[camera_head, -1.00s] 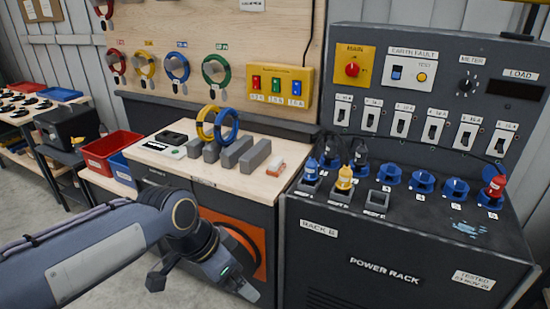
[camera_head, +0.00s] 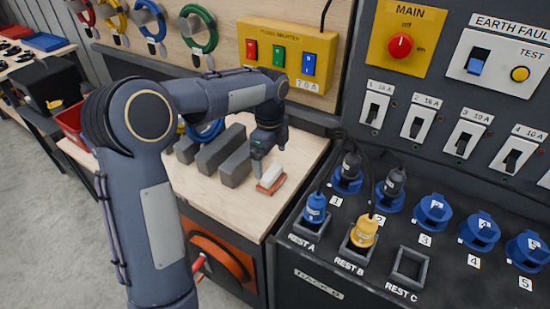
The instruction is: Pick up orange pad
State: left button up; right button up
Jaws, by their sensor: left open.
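The orange pad (camera_head: 272,184), a small block with a pale top and orange lower part, lies on the wooden bench top near its front right edge. My left gripper (camera_head: 258,168) points down just behind and to the left of the pad, very close to it. Its jaws are open, with nothing seen between them. I cannot tell whether a fingertip touches the pad. My right gripper is out of view.
Grey blocks (camera_head: 222,147) stand left of the pad; a blue ring (camera_head: 205,131) is partly hidden by my arm. The black power rack with blue sockets (camera_head: 435,212) and a yellow plug (camera_head: 364,231) is to the right. Bare wood lies before the pad.

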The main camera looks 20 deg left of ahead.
aim_at(271, 172)
pick_arm(q)
jog(key=shift+w+f, duration=0.25)
jog(key=shift+w, duration=0.3)
jog(key=shift+w+a+f, duration=0.1)
jog(key=shift+f, duration=0.2)
jog(key=f, duration=0.7)
jog(key=shift+s+p, duration=0.4)
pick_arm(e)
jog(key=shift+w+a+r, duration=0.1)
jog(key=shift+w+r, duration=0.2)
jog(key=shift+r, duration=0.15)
pick_arm(q)
jog(key=shift+c, duration=0.3)
jog(key=c, duration=0.8)
jog(key=shift+r, duration=0.1)
jog(key=shift+c, duration=0.3)
